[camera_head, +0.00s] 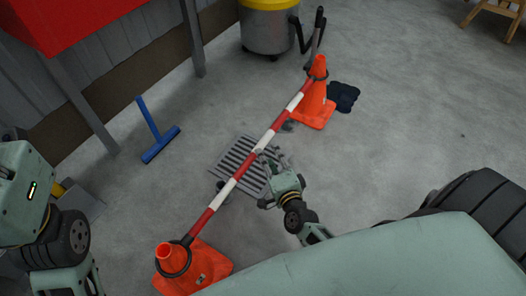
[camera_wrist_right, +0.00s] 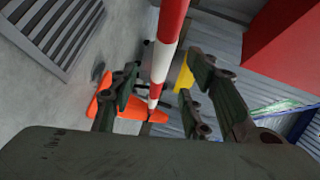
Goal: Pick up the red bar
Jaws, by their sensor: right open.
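The red bar (camera_head: 227,190) is a long pole with red and white bands. It spans between two orange cones, one near (camera_head: 205,266) and one far (camera_head: 314,98). My right gripper (camera_head: 273,160) is open and empty, close beside the bar's middle, on its right side. In the right wrist view the bar (camera_wrist_right: 168,42) runs lengthwise through the gap between the spread fingers (camera_wrist_right: 157,92). I cannot tell whether any finger touches it. My left gripper does not show; only parts of my own body are at the left.
A floor grate (camera_head: 233,152) lies under the bar. A blue T-shaped tool (camera_head: 158,140) is on the floor at the left. A grey bin (camera_head: 268,32) with a yellow lid stands behind. A dark cloth-like item (camera_head: 343,97) lies beside the far cone.

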